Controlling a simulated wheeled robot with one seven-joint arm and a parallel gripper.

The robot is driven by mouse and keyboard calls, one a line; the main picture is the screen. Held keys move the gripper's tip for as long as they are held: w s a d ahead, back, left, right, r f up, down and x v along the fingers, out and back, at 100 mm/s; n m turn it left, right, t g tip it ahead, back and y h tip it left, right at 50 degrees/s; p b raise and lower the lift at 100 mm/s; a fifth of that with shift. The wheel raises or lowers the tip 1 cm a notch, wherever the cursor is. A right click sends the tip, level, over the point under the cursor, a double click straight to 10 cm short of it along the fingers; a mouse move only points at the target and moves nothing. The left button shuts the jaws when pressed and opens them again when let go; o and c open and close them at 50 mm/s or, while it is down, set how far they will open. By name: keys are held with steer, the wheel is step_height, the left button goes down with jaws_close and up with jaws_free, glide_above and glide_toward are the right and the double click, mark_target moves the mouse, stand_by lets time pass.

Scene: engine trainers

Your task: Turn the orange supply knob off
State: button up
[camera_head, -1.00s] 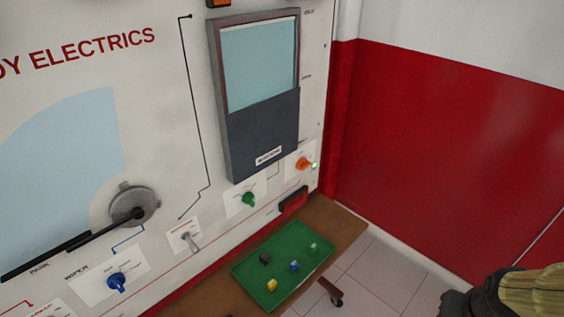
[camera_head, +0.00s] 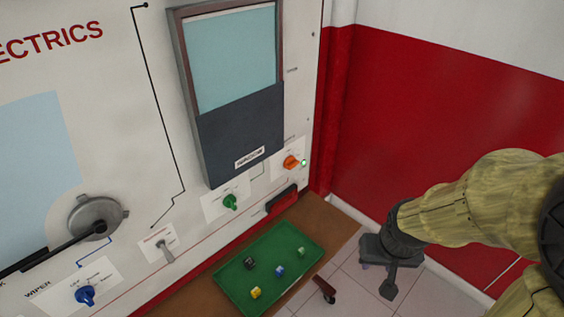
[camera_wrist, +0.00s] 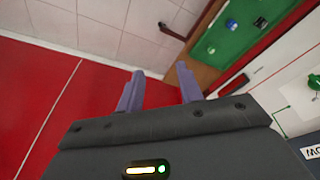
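The orange supply knob (camera_head: 291,162) is on a white label plate at the lower right of the upright panel, near its right edge. My gripper (camera_head: 386,278) is to the right of the panel in the head view, low in front of the red wall and well apart from the knob. In the wrist view my gripper (camera_wrist: 160,68) has its two purple fingers spread with nothing between them. The orange knob does not show in the wrist view.
A green knob (camera_head: 230,202), a toggle switch (camera_head: 166,250) and a blue knob (camera_head: 85,295) are further left on the panel. A green tray (camera_head: 226,283) with several small cubes lies on the brown bench (camera_head: 333,226) below.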

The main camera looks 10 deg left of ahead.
steer(key=shift+w, duration=0.25)
steer(key=shift+o, duration=1.1)
steer(key=shift+s+d, duration=0.2)
steer(key=shift+s, duration=0.1)
steer(key=o, duration=0.3)
steer(key=shift+w, duration=0.1)
steer(key=shift+o, duration=0.9)
steer(key=w+d+n+t+p, duration=0.1)
steer(key=w+t, duration=0.3)
steer(key=w, duration=1.2)
steer(key=shift+d+f+n+t+p, duration=0.2)
steer(key=shift+d+n+t+p, duration=0.15)
steer(key=shift+p, duration=0.25)
steer(key=w+a+f+n+t+y+p, duration=0.1)
steer(key=w+a+f+n+t+y, duration=0.15)
steer(key=w, duration=0.45)
steer(key=w+a+f+n+t+y+p, duration=0.1)
steer(key=w+a+n+t+y+p, duration=0.2)
steer(key=w, duration=0.4)
steer(key=s+a+f+n+g+y, duration=0.1)
steer(key=s+a+f+n+y, duration=0.2)
steer(key=y, duration=0.5)
steer(key=shift+s+a+f+g+y, duration=0.15)
steer(key=shift+a+f+g+y, duration=0.2)
steer(key=shift+a+g, duration=0.1)
